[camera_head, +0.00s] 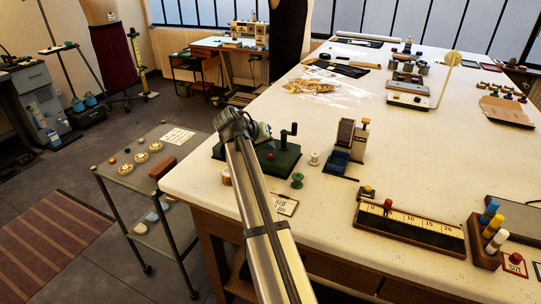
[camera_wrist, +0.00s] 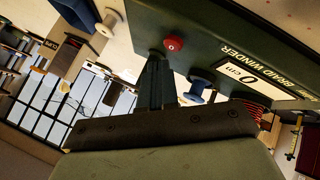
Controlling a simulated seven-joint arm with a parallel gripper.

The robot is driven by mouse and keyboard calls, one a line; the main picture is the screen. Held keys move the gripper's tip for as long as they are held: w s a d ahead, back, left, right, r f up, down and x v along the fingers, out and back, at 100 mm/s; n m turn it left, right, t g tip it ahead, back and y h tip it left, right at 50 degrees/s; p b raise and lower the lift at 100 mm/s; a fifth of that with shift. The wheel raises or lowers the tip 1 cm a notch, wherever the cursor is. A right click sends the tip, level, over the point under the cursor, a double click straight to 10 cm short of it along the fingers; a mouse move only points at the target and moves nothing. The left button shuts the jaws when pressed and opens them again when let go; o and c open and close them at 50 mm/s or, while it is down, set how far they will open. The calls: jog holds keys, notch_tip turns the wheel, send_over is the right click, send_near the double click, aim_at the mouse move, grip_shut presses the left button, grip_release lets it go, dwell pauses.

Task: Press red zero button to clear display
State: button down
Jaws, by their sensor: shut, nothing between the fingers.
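The dark green braid winder (camera_head: 284,164) sits on the near left of the white table, with a crank at its right end. Its red button (camera_head: 271,156) is on top. In the head view my arm hides the gripper and part of the winder.
A white spool (camera_head: 314,158) and a green spool (camera_head: 297,180) stand right of the winder. A blue-based device (camera_head: 346,148) stands farther right. A small card (camera_head: 284,204) lies in front. A grey trolley (camera_head: 128,174) stands left of the table.

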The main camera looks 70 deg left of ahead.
aim_at(268, 156)
jog(key=shift+r, duration=0.1)
notch_tip(268, 156, up, 5)
jog(key=shift+f, duration=0.1)
dwell(0.6)
dwell(0.8)
